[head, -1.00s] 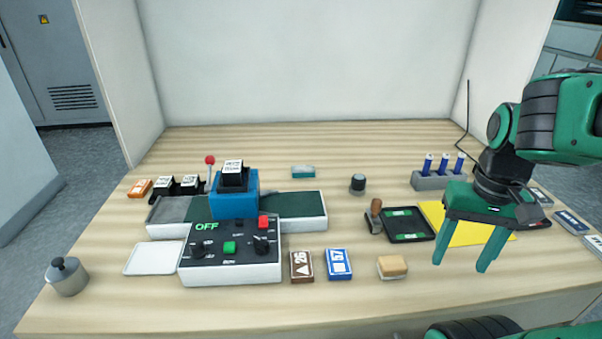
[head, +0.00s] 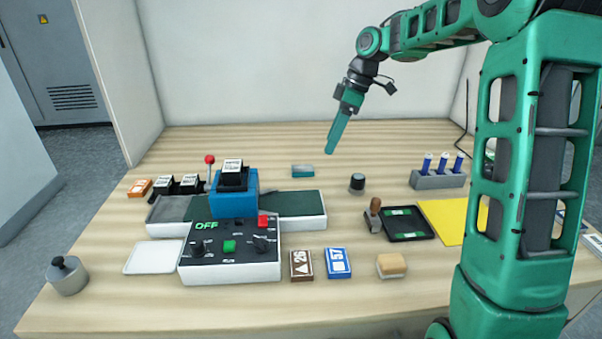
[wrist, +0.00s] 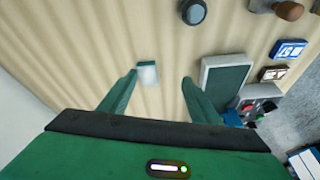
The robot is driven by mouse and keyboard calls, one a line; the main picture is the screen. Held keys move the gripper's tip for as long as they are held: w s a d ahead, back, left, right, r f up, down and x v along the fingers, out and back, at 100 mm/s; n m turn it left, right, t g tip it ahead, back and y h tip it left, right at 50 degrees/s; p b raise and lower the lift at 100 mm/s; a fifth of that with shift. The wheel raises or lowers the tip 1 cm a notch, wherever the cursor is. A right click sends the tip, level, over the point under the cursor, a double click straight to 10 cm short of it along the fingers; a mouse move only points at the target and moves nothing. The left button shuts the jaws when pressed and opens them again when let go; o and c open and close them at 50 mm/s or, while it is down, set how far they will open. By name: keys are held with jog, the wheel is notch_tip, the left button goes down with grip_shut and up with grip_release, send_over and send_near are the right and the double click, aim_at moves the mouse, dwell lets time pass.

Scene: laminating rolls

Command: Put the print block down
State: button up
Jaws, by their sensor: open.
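Black blocks with white printed labels look like print blocks; I cannot tell which one the task names. One (head: 233,177) sits in the blue holder (head: 234,200) on the machine. Two more, a left one (head: 163,187) and a right one (head: 190,185), stand left of the machine. My gripper (head: 331,148) is open and empty, above the back of the table. In the wrist view my gripper (wrist: 157,86) has its fingers apart, with a small teal and white block (wrist: 147,74) on the table beyond them. The same block (head: 303,171) lies behind the machine in the head view.
The control box (head: 230,268) reads OFF. A red-knobbed lever (head: 210,160) stands beside the blue holder. A black-topped cylinder (head: 357,182), a rack of blue sticks (head: 438,181) and an ink pad (head: 406,235) are to the right. The table's back is mostly clear.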

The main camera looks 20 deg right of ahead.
jog(key=w+a+n+y, duration=0.1)
jog(key=w+a+n, duration=0.1)
jog(key=w+n, duration=0.15)
send_near(303, 168)
jog(key=x, duration=0.2)
jog(key=shift+a+f+m, duration=0.2)
jog(key=shift+m, duration=0.05)
jog(key=shift+x, duration=2.7)
jog(key=shift+d+f, duration=0.1)
jog(key=shift+d, duration=0.1)
jog(key=c, duration=1.2)
